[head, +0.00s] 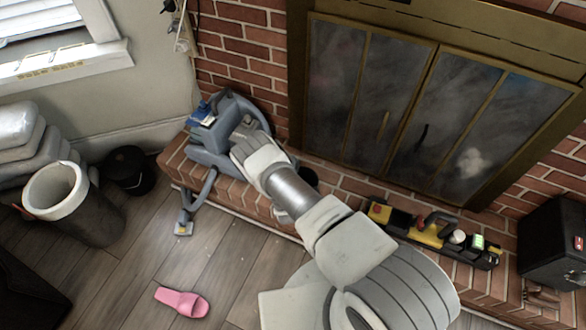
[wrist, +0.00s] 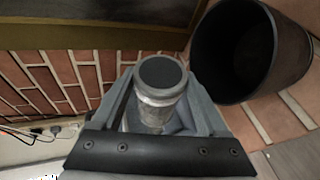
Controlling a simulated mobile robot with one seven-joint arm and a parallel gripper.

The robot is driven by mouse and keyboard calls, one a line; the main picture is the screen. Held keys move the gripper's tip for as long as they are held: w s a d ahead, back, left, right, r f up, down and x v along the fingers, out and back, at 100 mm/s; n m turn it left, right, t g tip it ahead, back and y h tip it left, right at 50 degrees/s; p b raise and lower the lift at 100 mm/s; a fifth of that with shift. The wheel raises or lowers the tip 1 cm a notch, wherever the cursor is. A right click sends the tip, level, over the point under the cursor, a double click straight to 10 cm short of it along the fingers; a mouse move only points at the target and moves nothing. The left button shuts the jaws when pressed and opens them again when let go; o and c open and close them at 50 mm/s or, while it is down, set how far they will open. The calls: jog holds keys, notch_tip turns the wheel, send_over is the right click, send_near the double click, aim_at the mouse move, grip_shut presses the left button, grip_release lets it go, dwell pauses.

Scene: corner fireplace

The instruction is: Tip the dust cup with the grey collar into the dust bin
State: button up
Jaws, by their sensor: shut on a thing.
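The dust cup (wrist: 160,95), with a clear ribbed body, a grey collar and a dark round end, sits between my fingers in the wrist view. My gripper (wrist: 163,112) is shut on it. In the head view my gripper (head: 243,143) is over the raised brick hearth, in front of the grey-blue vacuum cleaner (head: 212,140); the cup cannot be made out there. A dark, open, round bin (wrist: 235,50) stands close to the right of the cup in the wrist view, apart from it. In the head view a dark piece of it (head: 308,177) seems to show behind my arm.
A dark bucket with a white rim (head: 55,212) and a black pot (head: 128,170) stand on the floor at left. A yellow and black tool caddy (head: 430,230) and a black box (head: 555,240) are at right. A pink slipper (head: 182,302) lies on open floor. Glass fireplace doors (head: 400,110) rise behind.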

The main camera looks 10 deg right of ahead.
jog(key=shift+f, duration=0.15)
dwell(0.3)
jog(key=shift+f+m, duration=0.2)
jog(key=shift+m, duration=0.1)
dwell(0.3)
jog(key=shift+f+t+b, duration=0.3)
jog(key=shift+f+b, duration=0.05)
jog(key=shift+b, duration=0.15)
jog(key=shift+m, duration=0.3)
jog(key=shift+f+y, duration=0.15)
jog(key=shift+y, duration=0.15)
jog(key=shift+m+t, duration=0.3)
